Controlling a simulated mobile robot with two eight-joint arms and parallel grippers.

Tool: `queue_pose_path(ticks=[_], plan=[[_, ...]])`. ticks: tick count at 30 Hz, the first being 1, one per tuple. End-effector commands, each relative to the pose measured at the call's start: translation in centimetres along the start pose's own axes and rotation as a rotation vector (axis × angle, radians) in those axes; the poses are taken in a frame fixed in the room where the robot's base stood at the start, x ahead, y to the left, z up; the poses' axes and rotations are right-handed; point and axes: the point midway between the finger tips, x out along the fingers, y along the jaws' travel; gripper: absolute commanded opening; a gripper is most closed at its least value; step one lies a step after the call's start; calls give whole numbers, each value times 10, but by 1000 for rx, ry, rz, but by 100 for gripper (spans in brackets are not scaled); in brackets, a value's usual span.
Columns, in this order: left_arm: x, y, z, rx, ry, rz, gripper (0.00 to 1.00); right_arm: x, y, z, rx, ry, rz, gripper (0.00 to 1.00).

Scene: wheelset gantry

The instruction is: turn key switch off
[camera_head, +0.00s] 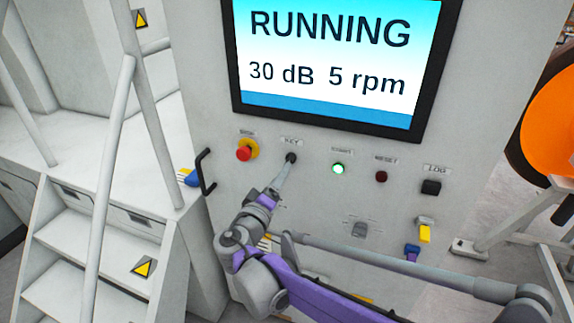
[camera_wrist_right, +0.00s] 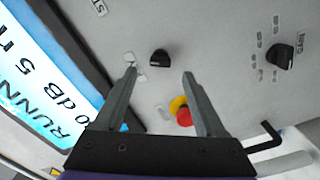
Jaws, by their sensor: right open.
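The black key switch (camera_head: 291,158) sits under the KEY label on the grey panel, below the screen. In the wrist view the key switch (camera_wrist_right: 160,58) is a dark knob just beyond and between my right fingertips. My right gripper (camera_head: 284,172) reaches up to it from below in the head view. In the wrist view the right gripper (camera_wrist_right: 159,75) is open, with a finger on either side and nothing between them. I cannot tell whether the fingers touch the knob. The screen (camera_head: 325,60) reads RUNNING, 30 dB, 5 rpm. My left gripper is not in view.
A red emergency stop (camera_head: 244,153) is left of the key. A lit green button (camera_head: 338,169), a dark red reset button (camera_head: 381,176) and a black LOG knob (camera_head: 431,187) are to the right. A black handle (camera_head: 205,173) juts out at the panel's left edge, beside stairs (camera_head: 80,260).

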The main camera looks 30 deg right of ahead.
Motion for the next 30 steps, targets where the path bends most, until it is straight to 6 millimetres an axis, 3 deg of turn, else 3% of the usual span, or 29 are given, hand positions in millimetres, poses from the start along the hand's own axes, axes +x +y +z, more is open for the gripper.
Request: queue_pose_path(ticks=[3, 9, 21, 23, 30], plan=[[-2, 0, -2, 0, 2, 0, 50, 25, 1, 0, -1, -3, 2, 72], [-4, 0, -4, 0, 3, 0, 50, 51, 1, 0, -1, -1, 0, 72], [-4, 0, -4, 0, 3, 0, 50, 60, 0, 0, -1, 0, -2, 72], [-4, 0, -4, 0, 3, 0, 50, 60, 0, 0, -1, 0, -2, 65], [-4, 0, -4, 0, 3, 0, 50, 60, 0, 0, -1, 0, -1, 22]])
